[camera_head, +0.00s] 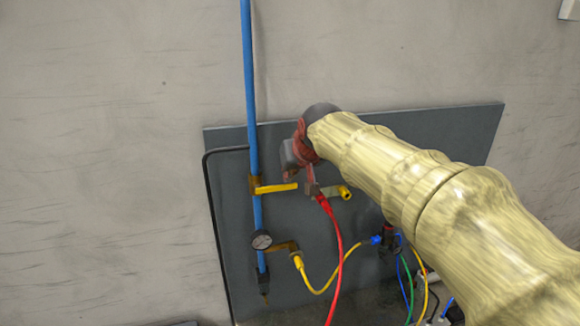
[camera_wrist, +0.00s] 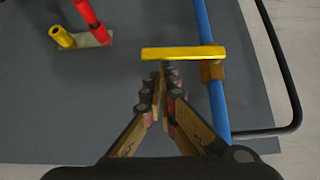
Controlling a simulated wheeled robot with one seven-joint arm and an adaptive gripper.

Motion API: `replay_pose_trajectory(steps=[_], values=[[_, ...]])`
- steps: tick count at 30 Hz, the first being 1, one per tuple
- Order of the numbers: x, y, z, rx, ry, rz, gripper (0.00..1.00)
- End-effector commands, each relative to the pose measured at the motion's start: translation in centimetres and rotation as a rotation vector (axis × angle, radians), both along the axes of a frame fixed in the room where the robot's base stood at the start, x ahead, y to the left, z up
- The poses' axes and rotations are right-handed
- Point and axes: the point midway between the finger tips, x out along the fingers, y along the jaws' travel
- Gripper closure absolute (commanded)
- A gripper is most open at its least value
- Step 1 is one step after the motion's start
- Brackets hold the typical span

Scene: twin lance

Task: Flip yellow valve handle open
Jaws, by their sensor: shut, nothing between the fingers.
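The yellow valve handle (camera_head: 276,188) sticks out sideways to the right from a brass valve body (camera_head: 254,184) on the vertical blue pipe (camera_head: 251,90). In the wrist view the handle (camera_wrist: 184,53) lies across the picture, crosswise to the blue pipe (camera_wrist: 215,80). My gripper (camera_wrist: 162,72) is shut and empty; its fingertips are right at the handle's near edge, close to its middle. Whether they touch it I cannot tell. In the head view my gripper (camera_head: 302,172) is just right of the handle's free end, partly hidden by my wrist.
A red hose (camera_head: 335,240) and a yellow fitting (camera_head: 346,193) are right of the handle.

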Motion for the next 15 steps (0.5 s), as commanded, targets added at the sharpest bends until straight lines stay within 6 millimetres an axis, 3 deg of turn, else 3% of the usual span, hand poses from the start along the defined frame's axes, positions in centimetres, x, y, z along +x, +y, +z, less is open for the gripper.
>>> replay_pose_trajectory(steps=[15], values=[[0.05, -0.26, -0.49, 0.041, 0.012, -0.001, 1.00]])
